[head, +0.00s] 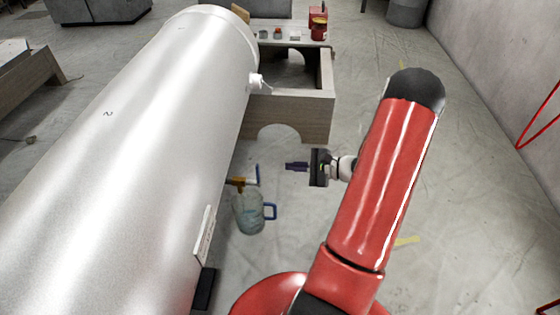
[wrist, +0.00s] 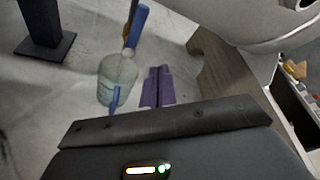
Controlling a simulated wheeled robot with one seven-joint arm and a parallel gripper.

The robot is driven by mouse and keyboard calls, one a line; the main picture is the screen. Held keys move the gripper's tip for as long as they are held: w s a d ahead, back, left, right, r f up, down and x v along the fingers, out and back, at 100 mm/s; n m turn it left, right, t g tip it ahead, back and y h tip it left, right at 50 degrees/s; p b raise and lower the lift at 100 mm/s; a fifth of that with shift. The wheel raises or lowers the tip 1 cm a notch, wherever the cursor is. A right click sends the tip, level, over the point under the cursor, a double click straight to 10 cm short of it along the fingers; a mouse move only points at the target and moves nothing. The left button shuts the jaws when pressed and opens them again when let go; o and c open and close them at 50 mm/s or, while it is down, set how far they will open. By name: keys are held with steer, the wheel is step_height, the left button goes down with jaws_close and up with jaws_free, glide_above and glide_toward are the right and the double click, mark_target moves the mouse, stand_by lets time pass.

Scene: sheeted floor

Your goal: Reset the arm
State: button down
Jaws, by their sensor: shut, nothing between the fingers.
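My gripper (head: 297,166) is in the middle of the head view, at the end of my red arm, pointing left above the floor. Its purple fingers (wrist: 158,88) are together in the wrist view, with nothing between them. A clear jug (head: 249,212) with a blue handle stands on the floor below and left of the gripper in the head view. The jug also shows left of the fingers in the wrist view (wrist: 117,78). An orange and blue piece (head: 243,181) is at the jug's top. The gripper is apart from the jug.
A large silver cylindrical tank (head: 130,130) fills the left of the head view. A wooden bench (head: 300,112) with small items and a red can (head: 318,24) stands behind the gripper. A wall (head: 500,50) runs along the right. The sheeted floor (head: 470,220) at right is mostly clear.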

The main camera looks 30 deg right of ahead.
steer(key=shift+s+d, duration=0.3)
steer(key=shift+s, duration=0.15)
steer(key=s+a+r+n+g+h+p, duration=0.1)
steer(key=s+a+r+n+g+p, duration=0.2)
steer(key=a+r+n+g, duration=0.45)
steer(key=s+a+r+n+g+h+p, duration=0.2)
steer(key=s+a+r+n+p, duration=0.15)
steer(key=a+r, duration=0.75)
steer(key=s+a+r+n+t+h+p, duration=0.1)
steer(key=s+r+n+t+h+p, duration=0.1)
steer(key=r, duration=0.6)
steer(key=s+a+r+n+t+h+p, duration=0.2)
steer(key=s+r+n+h, duration=0.3)
steer(key=s+r, duration=0.4)
steer(key=shift+s+r+n+p, duration=0.15)
steer(key=shift+r+n+p, duration=0.1)
steer(key=shift+n+p, duration=0.45)
